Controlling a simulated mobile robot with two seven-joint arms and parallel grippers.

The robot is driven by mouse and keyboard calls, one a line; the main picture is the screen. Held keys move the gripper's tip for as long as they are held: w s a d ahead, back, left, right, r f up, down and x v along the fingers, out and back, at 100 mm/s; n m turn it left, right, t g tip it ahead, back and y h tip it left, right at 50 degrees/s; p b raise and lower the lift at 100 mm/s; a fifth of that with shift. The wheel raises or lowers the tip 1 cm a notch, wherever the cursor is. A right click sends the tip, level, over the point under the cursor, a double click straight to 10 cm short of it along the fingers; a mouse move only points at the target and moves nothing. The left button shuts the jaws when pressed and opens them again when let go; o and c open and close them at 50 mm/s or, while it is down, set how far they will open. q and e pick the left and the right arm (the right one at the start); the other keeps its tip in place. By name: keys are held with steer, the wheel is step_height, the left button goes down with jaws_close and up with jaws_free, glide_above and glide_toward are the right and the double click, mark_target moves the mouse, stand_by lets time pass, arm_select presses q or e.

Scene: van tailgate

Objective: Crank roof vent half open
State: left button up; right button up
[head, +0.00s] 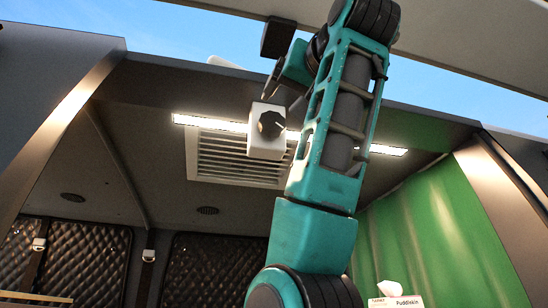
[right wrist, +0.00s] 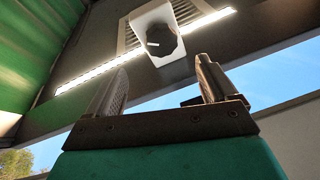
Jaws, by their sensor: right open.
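The roof vent (head: 225,158) is a pale slatted grille in the dark ceiling; it also shows in the right wrist view (right wrist: 126,38). A white box with a round dark knob (head: 270,124) hangs in front of it and hides part of the slats. In the right wrist view the knob (right wrist: 161,40) bears a white pointer mark and lies beyond the fingertips, roughly between them. My right gripper (head: 281,93) is open and empty near the white box; its fingers also show in the right wrist view (right wrist: 161,72), apart from the knob. My left gripper is out of view.
A lit strip light (head: 388,150) runs along the ceiling by the vent. The raised tailgate (head: 455,45) is overhead, with the roof edge (head: 420,112) below it. Quilted dark panels (head: 90,262) line the back, and a green wall (head: 430,235) stands right. A tissue box (head: 398,301) is low right.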

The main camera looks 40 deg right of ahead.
mark_target(274, 121)
steer(key=w+d+r+n+p, duration=0.1)
steer(key=w, duration=0.2)
steer(key=w+d+r+n+t+p, duration=0.1)
steer(key=w+d+n, duration=0.1)
steer(key=w, duration=0.1)
steer(key=w+d+r+n+y+p, duration=0.1)
steer(key=w+n+p, duration=0.1)
steer(key=w, duration=0.1)
steer(key=shift+w+d+t, duration=0.1)
steer(key=shift+d+t, duration=0.1)
steer(key=shift+t, duration=0.2)
